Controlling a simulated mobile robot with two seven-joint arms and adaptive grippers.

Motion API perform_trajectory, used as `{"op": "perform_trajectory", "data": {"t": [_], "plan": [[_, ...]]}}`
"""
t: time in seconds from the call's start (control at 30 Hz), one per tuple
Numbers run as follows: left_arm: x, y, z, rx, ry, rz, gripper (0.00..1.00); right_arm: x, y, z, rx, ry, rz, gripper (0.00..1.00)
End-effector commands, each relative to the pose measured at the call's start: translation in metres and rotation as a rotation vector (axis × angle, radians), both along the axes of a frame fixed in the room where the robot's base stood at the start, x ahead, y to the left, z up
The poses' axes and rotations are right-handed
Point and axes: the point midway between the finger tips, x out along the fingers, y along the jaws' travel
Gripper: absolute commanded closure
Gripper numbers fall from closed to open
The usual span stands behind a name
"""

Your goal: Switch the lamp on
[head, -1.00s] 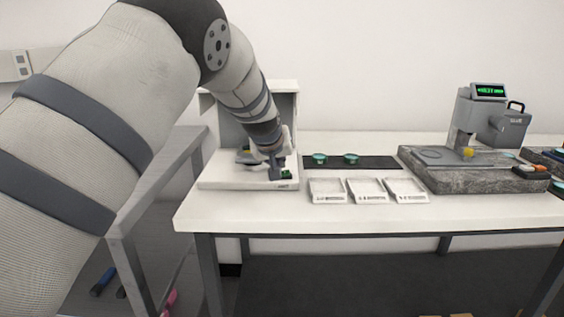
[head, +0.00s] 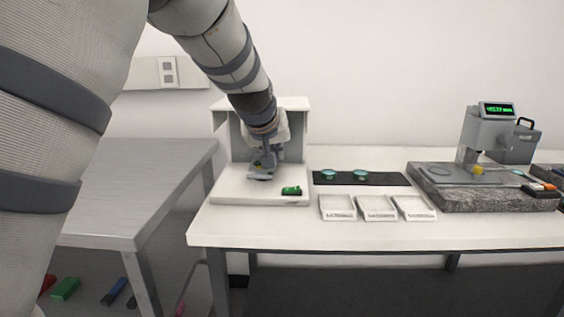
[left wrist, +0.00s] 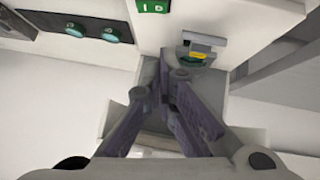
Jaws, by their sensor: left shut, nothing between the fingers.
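The flatness interferometer (head: 225,196) is a white open-fronted housing on a flat base at the left end of the white table. A green rocker switch (head: 291,190) sits at the front right of its base. The switch also shows at the top edge of the left wrist view (left wrist: 154,6), with white markings. My left gripper (head: 262,173) is shut and empty, over the base, behind and left of the switch and apart from it. Its fingers (left wrist: 168,62) meet in the left wrist view. A grey holder with a yellow mark (left wrist: 202,50) is beside them. I cannot tell whether the lamp is lit.
A dark mat (head: 385,179) with two teal-rimmed discs lies to the right. Several white trays (head: 376,208) stand in front of it. A gauge stand with a green display (head: 497,109) rests on a granite slab (head: 470,202). A grey side table (head: 130,180) is at left.

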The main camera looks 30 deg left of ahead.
Motion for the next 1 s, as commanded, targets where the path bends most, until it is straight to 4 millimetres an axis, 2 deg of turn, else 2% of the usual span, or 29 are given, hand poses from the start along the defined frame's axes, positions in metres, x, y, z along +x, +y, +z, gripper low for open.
{"op": "perform_trajectory", "data": {"t": [0.1,0.27,0.53,0.73,1.0], "plan": [[-0.011,-0.004,0.011,0.0,0.0,0.0,1.0,0.001,0.0,0.0,0.0,-0.003,0.0,0.6],[-0.018,-0.005,0.017,-0.001,0.001,0.0,1.0,0.001,0.0,0.0,0.0,-0.003,0.0,0.6],[-0.017,-0.006,0.017,-0.002,0.0,-0.001,1.0,0.001,0.0,0.0,0.0,-0.003,0.0,0.6],[-0.01,-0.022,0.025,-0.055,-0.041,-0.007,1.0,0.001,0.0,0.0,0.0,-0.004,0.0,0.6],[-0.01,-0.023,0.024,-0.056,-0.042,-0.009,1.0,0.001,0.0,0.0,0.0,-0.004,0.0,0.6]]}}
